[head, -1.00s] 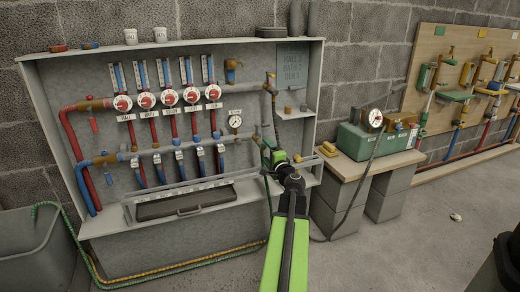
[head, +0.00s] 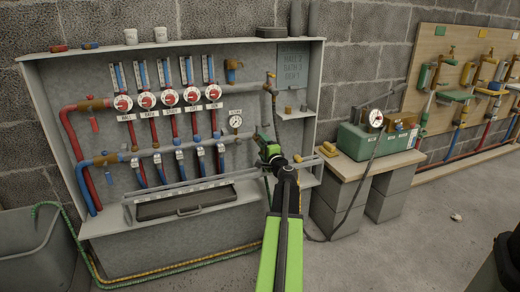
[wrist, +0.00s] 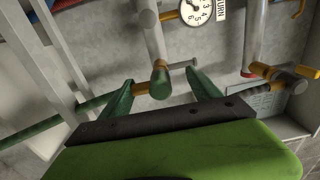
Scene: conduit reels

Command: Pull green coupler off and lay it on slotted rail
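The green coupler (wrist: 160,84) looks like a short green end on a pale pipe in the wrist view, with brass just above it. My gripper (wrist: 160,76) is open. Its two green fingers stand left and right of the coupler, with a gap on each side. In the head view my gripper (head: 262,136) is at the right end of the wall panel and hides the coupler. A pale strip with small dark marks, likely the slotted rail (head: 182,187), runs along the panel's front above a dark tray.
A round gauge (head: 235,121) sits just left of my gripper and also shows in the wrist view (wrist: 195,12). A green hose (wrist: 35,133) runs at the left in the wrist view. A bench with a green box (head: 355,142) stands to the right.

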